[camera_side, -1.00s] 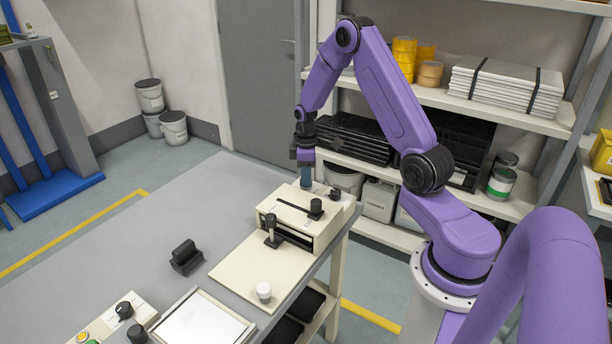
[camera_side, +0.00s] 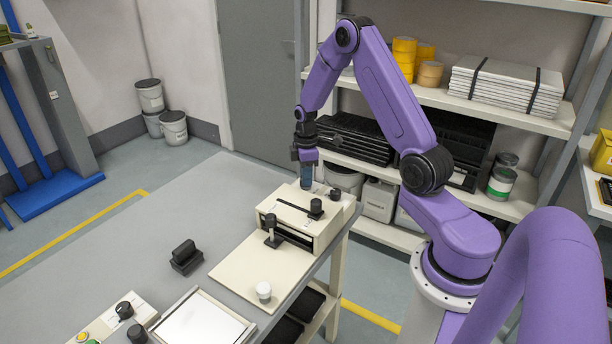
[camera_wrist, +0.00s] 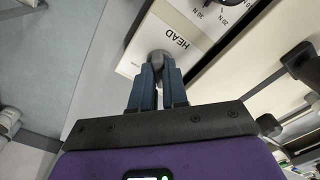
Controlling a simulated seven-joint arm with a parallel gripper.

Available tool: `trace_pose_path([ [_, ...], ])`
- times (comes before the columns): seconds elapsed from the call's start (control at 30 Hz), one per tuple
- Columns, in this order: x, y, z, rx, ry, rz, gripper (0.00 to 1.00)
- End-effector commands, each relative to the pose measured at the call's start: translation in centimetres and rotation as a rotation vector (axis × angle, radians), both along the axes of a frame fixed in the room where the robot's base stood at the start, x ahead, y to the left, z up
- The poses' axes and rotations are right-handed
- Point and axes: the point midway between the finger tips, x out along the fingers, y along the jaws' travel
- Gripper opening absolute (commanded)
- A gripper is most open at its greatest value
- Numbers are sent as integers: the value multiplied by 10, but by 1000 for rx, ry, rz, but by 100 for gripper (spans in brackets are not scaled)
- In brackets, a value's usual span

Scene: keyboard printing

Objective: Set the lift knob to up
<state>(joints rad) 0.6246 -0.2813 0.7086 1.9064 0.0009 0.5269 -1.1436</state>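My gripper (camera_side: 306,184) points down at the back left corner of the cream press (camera_side: 326,232) in the side view. In the wrist view its two blue fingers (camera_wrist: 158,74) are closed against opposite sides of a grey knob (camera_wrist: 159,57). The knob sits beside the printed word HEAD on a cream panel (camera_wrist: 128,63). Its pointer and any up or down marks are hidden, so I cannot read its setting. The fingers and wrist hide this knob in the side view.
A black knob (camera_side: 335,194) stands just right of my gripper on the press. A black block (camera_side: 185,256) and white pad (camera_side: 203,324) lie on the grey table, whose left part is clear.

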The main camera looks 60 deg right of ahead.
Motion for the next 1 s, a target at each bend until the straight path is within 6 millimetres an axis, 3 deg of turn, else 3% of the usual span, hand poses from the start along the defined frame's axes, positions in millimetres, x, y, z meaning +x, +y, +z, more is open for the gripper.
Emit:
trace_pose_path([
  [0.03, 1, 0, 1, -1, -1, 5, 27],
  [0.07, 1, 0, 1, -1, -1, 5, 36],
  [0.1, 1, 0, 1, -1, -1, 4, 39],
  [0.37, 0, 0, 1, -1, -1, 2, 39],
  [0.53, 1, 0, 11, -1, -3, 2, 39],
  [1.0, 2, 0, 105, -3, -8, 2, 39],
])
